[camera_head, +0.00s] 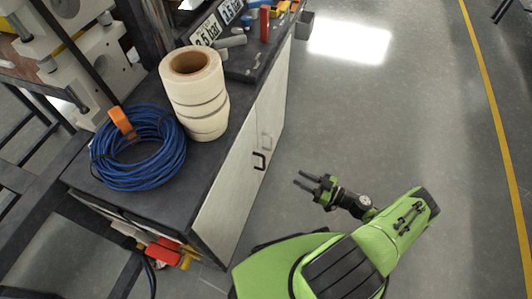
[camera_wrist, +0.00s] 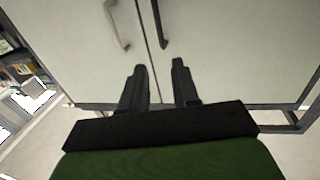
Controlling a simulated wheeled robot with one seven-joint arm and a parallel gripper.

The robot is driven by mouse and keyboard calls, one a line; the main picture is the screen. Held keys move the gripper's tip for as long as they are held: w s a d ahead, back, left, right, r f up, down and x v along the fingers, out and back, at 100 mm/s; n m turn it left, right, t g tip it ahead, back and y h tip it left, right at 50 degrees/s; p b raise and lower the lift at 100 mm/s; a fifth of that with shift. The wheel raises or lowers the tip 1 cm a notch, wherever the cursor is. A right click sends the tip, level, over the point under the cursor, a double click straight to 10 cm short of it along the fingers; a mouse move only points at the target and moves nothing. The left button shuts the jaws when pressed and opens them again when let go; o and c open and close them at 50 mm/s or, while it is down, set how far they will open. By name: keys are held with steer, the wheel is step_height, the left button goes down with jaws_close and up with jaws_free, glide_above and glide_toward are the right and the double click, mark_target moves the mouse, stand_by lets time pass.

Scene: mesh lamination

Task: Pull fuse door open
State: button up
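The task's fuse door appears to be one of two light grey doors on the side of a dark-topped cabinet. The near door (camera_head: 228,196) and the far door (camera_head: 271,105) both look shut. A black handle (camera_head: 260,161) is on the near door, and a paler handle (camera_head: 265,141) is on the far one. In the wrist view the dark handle (camera_wrist: 160,24) and the grey handle (camera_wrist: 117,25) flank the seam. My gripper (camera_head: 302,180) is open and empty, to the right of the cabinet and apart from the handles. Its fingers (camera_wrist: 161,66) point toward the doors.
The cabinet top (camera_head: 200,175) bears a coil of blue cable (camera_head: 165,175), a stack of white rolls (camera_head: 196,92) and small tools. Red and orange items (camera_head: 163,251) sit at the cabinet's near end. Open grey floor (camera_head: 400,110) lies to the right, with a yellow line (camera_head: 490,95).

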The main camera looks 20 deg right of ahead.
mark_target(264, 168)
steer(key=b+x, duration=0.2)
steer(key=x, duration=1.3)
steer(key=shift+w+a+r, duration=0.1)
steer(key=shift+w+a, duration=0.15)
steer(key=shift+a, duration=0.05)
jaws_close()
